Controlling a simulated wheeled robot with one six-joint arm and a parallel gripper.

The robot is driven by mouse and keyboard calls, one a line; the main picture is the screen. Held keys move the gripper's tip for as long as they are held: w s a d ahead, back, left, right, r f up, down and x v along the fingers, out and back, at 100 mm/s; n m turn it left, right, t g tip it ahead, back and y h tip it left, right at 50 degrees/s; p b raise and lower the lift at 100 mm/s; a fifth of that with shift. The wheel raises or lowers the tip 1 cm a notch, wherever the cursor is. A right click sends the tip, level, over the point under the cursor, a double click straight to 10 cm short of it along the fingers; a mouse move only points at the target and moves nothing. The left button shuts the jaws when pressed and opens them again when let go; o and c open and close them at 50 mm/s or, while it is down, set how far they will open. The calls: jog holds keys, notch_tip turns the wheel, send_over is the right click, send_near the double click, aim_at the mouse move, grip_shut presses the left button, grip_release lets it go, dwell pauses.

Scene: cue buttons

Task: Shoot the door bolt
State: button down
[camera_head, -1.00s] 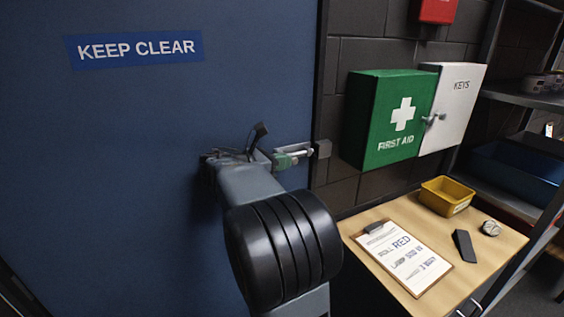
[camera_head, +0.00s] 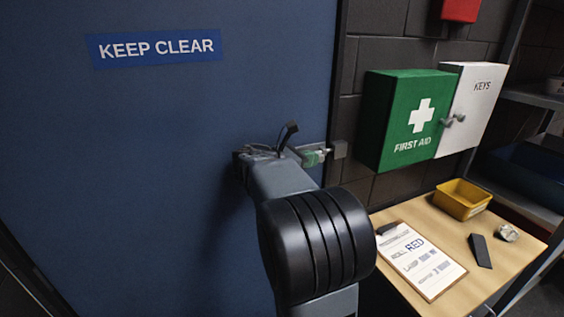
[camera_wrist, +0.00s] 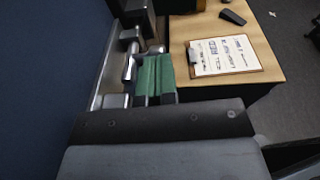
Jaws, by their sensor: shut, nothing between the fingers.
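The door bolt is a bright metal rod on a pale plate at the right edge of the blue door (camera_head: 190,200). The rod (camera_wrist: 130,67) shows at the left in the wrist view. A grey block (camera_head: 339,149) sits on the frame side in the head view. My gripper (camera_head: 315,157) is shut, with its green fingers (camera_wrist: 155,75) side by side and nothing between them. The fingers lie right beside the rod, close to the grey block. Whether they touch the bolt I cannot tell. My wrist hides part of the bolt in the head view.
A green first aid box (camera_head: 400,120) and a white key cabinet (camera_head: 473,105) hang right of the door. Below, a wooden table (camera_head: 400,212) holds a clipboard (camera_head: 425,265), a yellow tray (camera_head: 462,200) and a dark wedge-like piece (camera_head: 480,251).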

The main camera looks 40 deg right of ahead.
jog(key=b+v, duration=0.1)
jog(key=v, duration=1.2)
jog(key=shift+a, duration=0.35)
jog(key=s+a+f+m+t+y, duration=0.1)
jog(key=a+f+m+t+y, duration=0.2)
jog(key=f, duration=0.4)
jog(key=s+a+f+m+t+y, duration=0.1)
jog(key=a+f+m+y, duration=0.3)
jog(key=f, duration=0.3)
jog(key=s+a+f+m+t+y, duration=0.3)
jog(key=s+a+m+y, duration=0.5)
jog(key=a, duration=0.3)
jog(key=shift+t+y, duration=0.4)
jog(key=shift+t, duration=0.2)
